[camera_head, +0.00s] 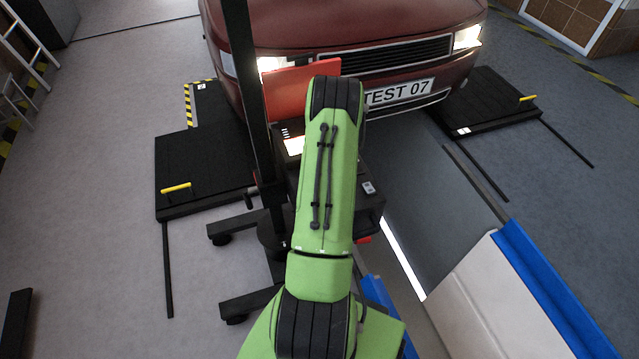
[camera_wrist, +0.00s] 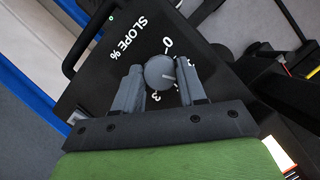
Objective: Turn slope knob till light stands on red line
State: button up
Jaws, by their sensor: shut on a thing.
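The round grey slope knob (camera_wrist: 158,71) sits on a black panel (camera_wrist: 100,85) marked "SLOPE %", with a "0" and a "3" readable in the wrist view. A short pale mark shows on the knob's face, toward its right side. My gripper (camera_wrist: 160,69) has one finger on each side of the knob and is shut on it. In the head view my green arm hides the knob and gripper. A bright lit patch (camera_head: 294,146) shows on the tester box left of my arm. I cannot make out a red line or the light's position against it.
A dark column (camera_head: 247,90) rises beside the box, on a wheeled base (camera_head: 250,303). A red lid (camera_head: 286,92) stands behind. A red car (camera_head: 370,25) with lit headlamps faces me, over black plates (camera_head: 200,160). A pit with blue-edged sides (camera_head: 545,280) lies right.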

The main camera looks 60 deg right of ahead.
dwell(0.5)
jog(key=o, duration=1)
jog(key=shift+o, duration=0.2)
jog(key=s+p+v, duration=0.1)
jog(key=p+v, duration=0.2)
jog(key=v, duration=1.2)
jog(key=shift+w+r+p, duration=0.35)
jog(key=shift+w, duration=0.05)
